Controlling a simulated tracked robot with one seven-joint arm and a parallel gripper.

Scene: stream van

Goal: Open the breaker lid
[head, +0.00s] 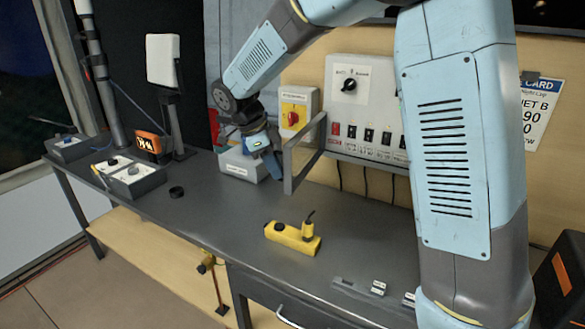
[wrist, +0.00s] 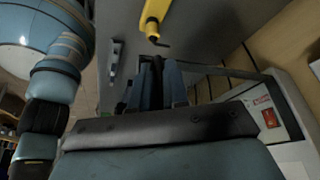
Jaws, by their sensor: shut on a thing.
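The breaker panel (head: 362,95) is a pale box on the back wall with a black rotary knob above a row of small breakers. Its lid (head: 288,172) is a grey rectangular frame that stands swung out from the panel, over the bench. In the wrist view the lid frame (wrist: 225,71) runs from the fingers toward the pale panel box at right. My gripper (head: 277,168) is at the lid's free outer edge and shut on it. In the wrist view my gripper (wrist: 157,72) points up the picture; the exact contact is partly hidden by the fingers.
A yellow handheld device (head: 292,237) lies on the grey bench (head: 215,215). A box with a red switch (head: 293,113) is on the wall behind the lid. A pale box (head: 240,165) stands under my gripper. Small control boxes (head: 137,180) are at left. The bench middle is mostly clear.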

